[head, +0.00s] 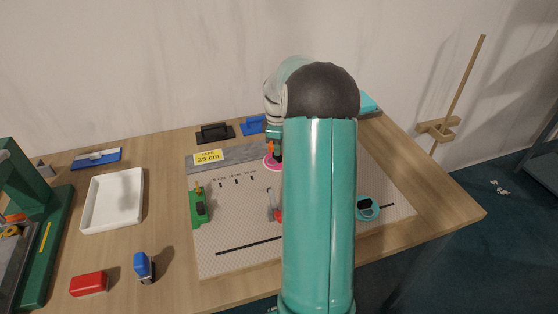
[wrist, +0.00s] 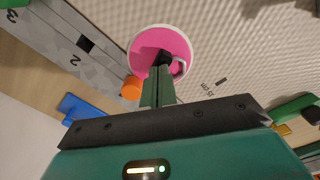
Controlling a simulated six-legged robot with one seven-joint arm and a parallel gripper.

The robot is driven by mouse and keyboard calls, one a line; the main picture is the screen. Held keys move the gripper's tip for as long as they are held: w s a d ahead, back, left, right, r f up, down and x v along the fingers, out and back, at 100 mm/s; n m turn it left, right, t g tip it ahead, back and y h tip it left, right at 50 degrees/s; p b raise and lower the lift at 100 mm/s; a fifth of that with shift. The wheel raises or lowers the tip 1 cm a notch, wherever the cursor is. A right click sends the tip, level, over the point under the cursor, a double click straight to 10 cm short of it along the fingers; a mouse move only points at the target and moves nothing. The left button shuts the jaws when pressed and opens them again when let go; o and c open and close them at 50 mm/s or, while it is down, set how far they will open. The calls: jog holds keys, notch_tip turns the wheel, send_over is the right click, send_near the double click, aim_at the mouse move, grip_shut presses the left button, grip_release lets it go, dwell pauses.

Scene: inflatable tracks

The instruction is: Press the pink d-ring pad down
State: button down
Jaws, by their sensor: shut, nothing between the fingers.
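The pink d-ring pad (wrist: 147,42) is a round pink disc with a pale rim, lying on the light textured mat. Its metal d-ring (wrist: 181,67) shows just right of my fingers in the wrist view. My gripper (wrist: 163,58) is shut and empty, with its dark fingertips over the pad's lower middle. I cannot tell whether they touch it. In the head view only the pad's pink edge (head: 267,163) shows; my gripper and arm hide the rest.
A grey marked strip (wrist: 75,50) runs beside the pad, with an orange piece (wrist: 131,88) close to its rim. On the mat (head: 235,225) are a green tool (head: 200,205) and a teal round item (head: 368,208). A white tray (head: 112,199) stands left.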

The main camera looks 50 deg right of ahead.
jog(key=shift+r, duration=3.35)
jog(key=s+a+r+m+t, duration=0.1)
jog(key=a+r, duration=0.3)
jog(key=a, duration=0.4)
jog(key=s+a+r+m+h, duration=0.1)
jog(key=a+r, duration=0.2)
jog(key=a, duration=0.4)
jog(key=s+a+r+m+t, duration=0.1)
jog(key=a+r, duration=0.3)
jog(key=a, duration=0.4)
jog(key=s+a+f+m+t+y, duration=0.1)
jog(key=s+a+m+t, duration=0.2)
jog(key=s+a, duration=1.2)
jog(key=shift+a+t, duration=0.3)
jog(key=shift+a, duration=0.35)
